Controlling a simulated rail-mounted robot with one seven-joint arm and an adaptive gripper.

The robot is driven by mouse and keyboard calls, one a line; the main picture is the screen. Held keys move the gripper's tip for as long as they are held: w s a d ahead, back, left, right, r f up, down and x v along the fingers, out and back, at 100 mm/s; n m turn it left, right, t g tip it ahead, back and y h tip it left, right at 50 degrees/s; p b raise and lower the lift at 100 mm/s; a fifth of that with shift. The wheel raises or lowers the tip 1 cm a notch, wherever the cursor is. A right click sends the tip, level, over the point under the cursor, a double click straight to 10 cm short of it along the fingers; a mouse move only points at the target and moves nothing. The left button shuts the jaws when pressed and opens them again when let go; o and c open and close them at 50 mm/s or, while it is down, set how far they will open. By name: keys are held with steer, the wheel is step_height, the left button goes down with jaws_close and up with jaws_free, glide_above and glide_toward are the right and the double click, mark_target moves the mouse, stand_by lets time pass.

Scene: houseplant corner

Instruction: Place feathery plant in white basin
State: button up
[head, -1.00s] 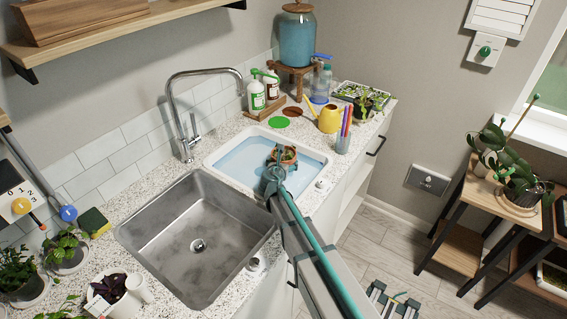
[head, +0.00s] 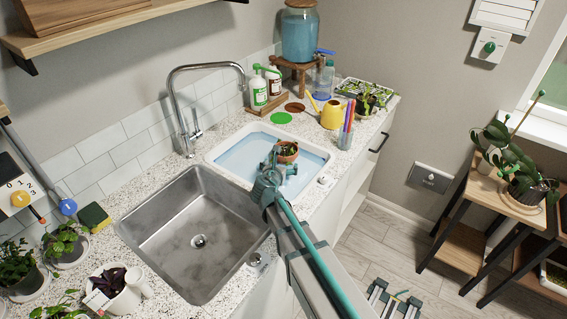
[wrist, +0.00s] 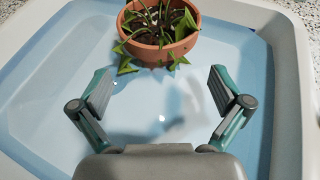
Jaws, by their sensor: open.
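A terracotta pot with a leafy green plant (head: 287,153) stands upright inside the white basin (head: 213,159), in pale blue water. In the wrist view the pot (wrist: 160,47) is near the basin's far wall, its leaves drooping over the rim. The top of the plant is cut off there, so I cannot tell how feathery it is. My gripper (wrist: 160,95) is open over the basin, its two fingers wide apart with nothing between them. The pot is just beyond the fingertips, apart from them. In the head view my gripper (head: 279,171) is close in front of the pot.
A steel sink (head: 197,240) and faucet (head: 180,105) are left of the basin. A yellow watering can (head: 332,114), a cup of markers (head: 346,135) and a seedling tray (head: 367,96) stand behind to the right. Several other plants stand at the front left and on a right-hand shelf (head: 510,195).

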steer(key=shift+v, duration=1.75)
steer(key=shift+d, duration=0.1)
